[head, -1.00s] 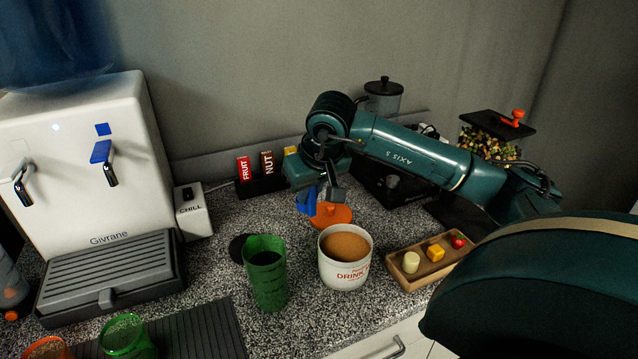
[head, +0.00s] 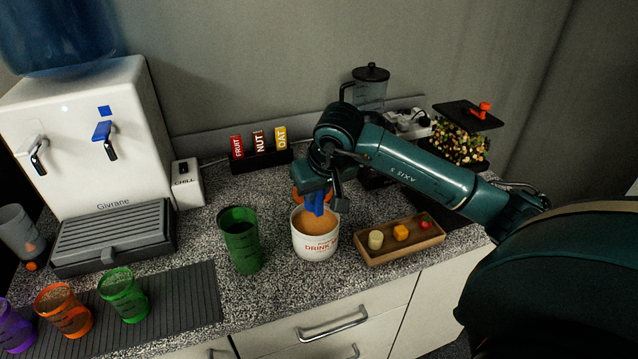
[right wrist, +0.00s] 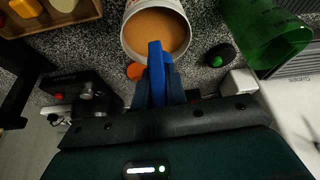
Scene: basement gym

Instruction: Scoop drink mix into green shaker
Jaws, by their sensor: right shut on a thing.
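My right gripper (head: 322,192) is shut on a blue scoop (head: 318,204) and holds it upright over the open mouth of the white drink mix tub (head: 316,248). The scoop (right wrist: 155,62) overlaps the brown drink mix (right wrist: 158,30) in the right wrist view; I cannot tell whether it touches the powder, and its bowl is not clear. The green shaker (head: 241,247) stands open and upright just left of the tub. It also shows in the right wrist view (right wrist: 265,30). My left gripper is not in view.
An orange lid (right wrist: 136,71) and a dark lid with a green cap (right wrist: 219,56) lie behind. A wooden tray (head: 400,247) is right of the tub. Purple, orange and green cups (head: 123,296) stand on a ribbed mat (head: 190,300). A water dispenser (head: 95,150) is left.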

